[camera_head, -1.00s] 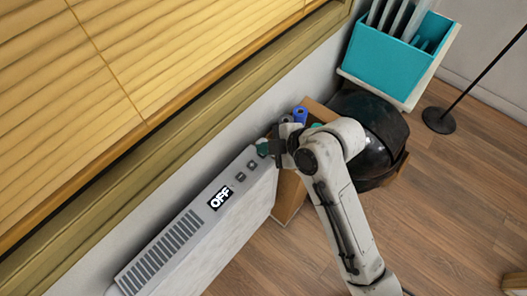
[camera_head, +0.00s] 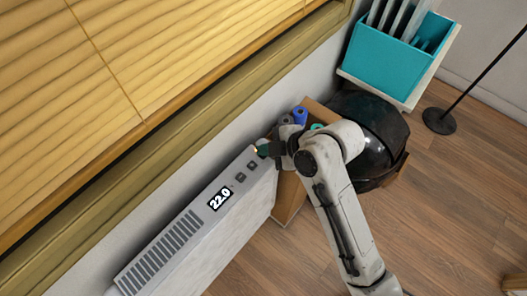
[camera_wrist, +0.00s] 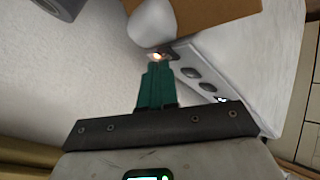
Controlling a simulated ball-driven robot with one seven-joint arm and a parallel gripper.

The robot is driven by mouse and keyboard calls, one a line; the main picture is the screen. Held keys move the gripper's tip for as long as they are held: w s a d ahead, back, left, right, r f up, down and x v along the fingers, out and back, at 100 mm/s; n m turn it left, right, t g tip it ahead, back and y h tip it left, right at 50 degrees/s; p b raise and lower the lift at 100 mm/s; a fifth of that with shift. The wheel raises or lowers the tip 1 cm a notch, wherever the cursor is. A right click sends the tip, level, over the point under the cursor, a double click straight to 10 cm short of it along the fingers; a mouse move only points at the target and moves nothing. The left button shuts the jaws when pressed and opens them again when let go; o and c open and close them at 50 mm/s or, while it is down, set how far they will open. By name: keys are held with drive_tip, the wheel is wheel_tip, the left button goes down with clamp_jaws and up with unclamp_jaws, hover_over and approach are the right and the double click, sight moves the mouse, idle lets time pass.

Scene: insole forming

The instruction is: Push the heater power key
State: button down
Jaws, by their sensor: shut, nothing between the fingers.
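The white heater (camera_head: 205,228) stands along the wall under the window in the head view. Its display (camera_head: 220,198) reads 22.0. Two dark keys (camera_head: 246,171) sit beyond the display on its top. In the wrist view the heater's top (camera_wrist: 207,70) shows the power key (camera_wrist: 158,57) lit orange, with two dark oval keys (camera_wrist: 191,73) beside it. My gripper (camera_head: 260,150) is shut and empty at the far end of the heater's top. In the wrist view its green fingertips (camera_wrist: 154,66) are right at the lit key; whether they touch it I cannot tell.
A wooden box (camera_head: 287,199) with blue and grey rolls (camera_head: 299,115) stands just past the heater. A black rounded object (camera_head: 372,125) is behind my arm. A teal bin (camera_head: 392,55) and a lamp stand (camera_head: 438,121) are farther back.

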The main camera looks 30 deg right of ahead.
drive_tip(key=shift+r+p, duration=0.55)
wheel_tip(320, 180, up, 6)
drive_tip(key=p, duration=0.5)
